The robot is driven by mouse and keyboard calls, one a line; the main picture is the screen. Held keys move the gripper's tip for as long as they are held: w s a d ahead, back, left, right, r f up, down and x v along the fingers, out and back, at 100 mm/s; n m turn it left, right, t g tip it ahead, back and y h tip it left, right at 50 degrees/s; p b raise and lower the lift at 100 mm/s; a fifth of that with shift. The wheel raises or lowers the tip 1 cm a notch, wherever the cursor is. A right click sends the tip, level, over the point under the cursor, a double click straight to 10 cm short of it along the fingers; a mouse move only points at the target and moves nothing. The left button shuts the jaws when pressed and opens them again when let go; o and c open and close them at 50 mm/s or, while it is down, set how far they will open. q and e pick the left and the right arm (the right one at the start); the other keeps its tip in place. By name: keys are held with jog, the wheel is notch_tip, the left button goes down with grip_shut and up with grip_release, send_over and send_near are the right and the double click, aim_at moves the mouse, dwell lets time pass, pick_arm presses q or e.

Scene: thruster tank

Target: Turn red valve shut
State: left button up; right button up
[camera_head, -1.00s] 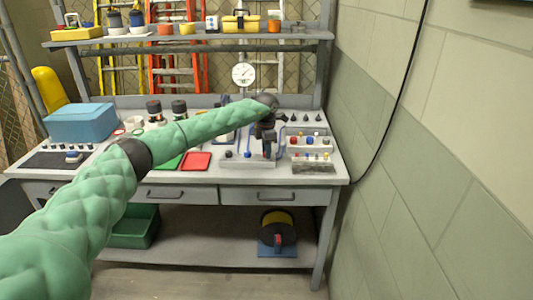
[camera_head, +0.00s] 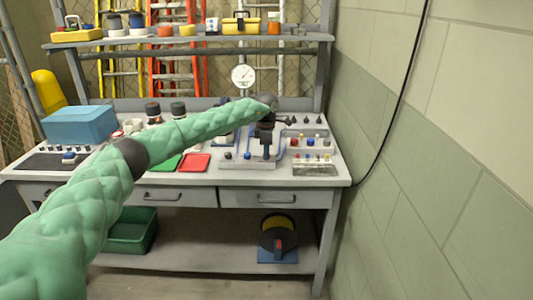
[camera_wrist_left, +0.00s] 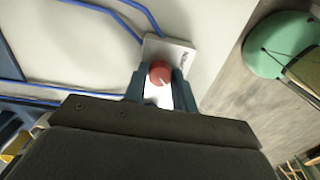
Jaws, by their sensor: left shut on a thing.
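The red valve shows in the left wrist view as a small round red knob (camera_wrist_left: 160,70) with a pale mark, by a light metal plate (camera_wrist_left: 172,50). My left gripper (camera_wrist_left: 159,80) is shut on it, with one dark blue finger on each side of the knob. In the head view my left gripper (camera_head: 266,150) points down over the light panel (camera_head: 240,163) on the workbench. The gripper hides the red knob there, and its turn angle is hard to judge. My right gripper is in neither view.
Blue tubes (camera_wrist_left: 110,22) run across the panel beside the gripper. A tray of small coloured knobs (camera_head: 312,157) lies to the right. A pressure gauge (camera_head: 243,76) stands behind. Red (camera_head: 195,163) and blue (camera_head: 80,125) items are at left. A wall (camera_head: 440,150) bounds the right.

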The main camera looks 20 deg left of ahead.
pick_arm(q)
jog(key=shift+r, duration=0.15)
jog(key=o, duration=1)
notch_tip(320, 180, up, 8)
jog(key=shift+f+b, duration=0.2)
jog(key=shift+b, duration=0.65)
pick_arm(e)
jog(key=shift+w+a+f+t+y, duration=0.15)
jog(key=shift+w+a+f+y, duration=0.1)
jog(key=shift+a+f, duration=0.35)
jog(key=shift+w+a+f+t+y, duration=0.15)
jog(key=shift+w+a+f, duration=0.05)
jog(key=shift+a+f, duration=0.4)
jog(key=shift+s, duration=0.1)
